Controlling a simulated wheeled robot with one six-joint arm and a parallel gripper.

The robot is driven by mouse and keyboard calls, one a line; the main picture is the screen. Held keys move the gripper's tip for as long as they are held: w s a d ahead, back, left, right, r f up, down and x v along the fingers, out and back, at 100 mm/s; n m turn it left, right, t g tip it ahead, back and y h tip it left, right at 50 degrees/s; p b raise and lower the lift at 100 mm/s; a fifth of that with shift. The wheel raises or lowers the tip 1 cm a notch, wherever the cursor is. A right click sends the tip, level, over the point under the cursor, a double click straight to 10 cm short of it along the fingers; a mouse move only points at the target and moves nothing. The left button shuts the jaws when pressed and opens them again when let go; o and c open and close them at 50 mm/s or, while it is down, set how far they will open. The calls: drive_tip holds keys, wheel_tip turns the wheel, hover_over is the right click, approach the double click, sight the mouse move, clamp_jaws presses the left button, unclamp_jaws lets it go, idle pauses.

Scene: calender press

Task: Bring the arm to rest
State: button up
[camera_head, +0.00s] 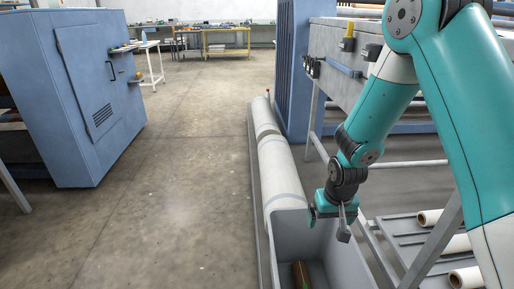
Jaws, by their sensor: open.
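My gripper (341,222) hangs at the end of my teal and white arm, on the right side of the head view. It points down over the right part of a grey bin (290,226). It is open, and I see nothing between its fingers. A brown cylinder (300,274) lies inside the bin, below and to the left of my gripper, apart from it. The lower part of the bin is cut off by the picture's edge.
Long white rolls (280,172) lie in a line behind the bin. A blue cabinet (85,90) stands at left. The press frame (345,50) is at right, behind my arm. White rolls (466,277) lie on a rack at lower right. The concrete floor (190,150) is clear.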

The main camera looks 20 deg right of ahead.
drive_tip(key=s+a+r+n+y, duration=0.1)
drive_tip(key=s+a+r+n, duration=0.15)
drive_tip(key=a+r, duration=0.35)
drive_tip(key=s+a+r+n+y, duration=0.1)
drive_tip(key=s+a+r+y, duration=0.15)
drive_tip(key=a+r, duration=0.4)
drive_tip(key=s+a+r+n+g+y+p, duration=0.1)
drive_tip(key=s+a+r+n, duration=0.15)
drive_tip(key=s+r, duration=0.45)
drive_tip(key=s+a+r+n+g, duration=0.1)
drive_tip(key=s+a+r+n, duration=0.15)
drive_tip(key=s+r, duration=0.5)
wheel_tip(320, 180, up, 11)
drive_tip(key=p, duration=1.3)
drive_tip(key=shift+s+d+n, duration=0.3)
drive_tip(key=shift+n, duration=0.05)
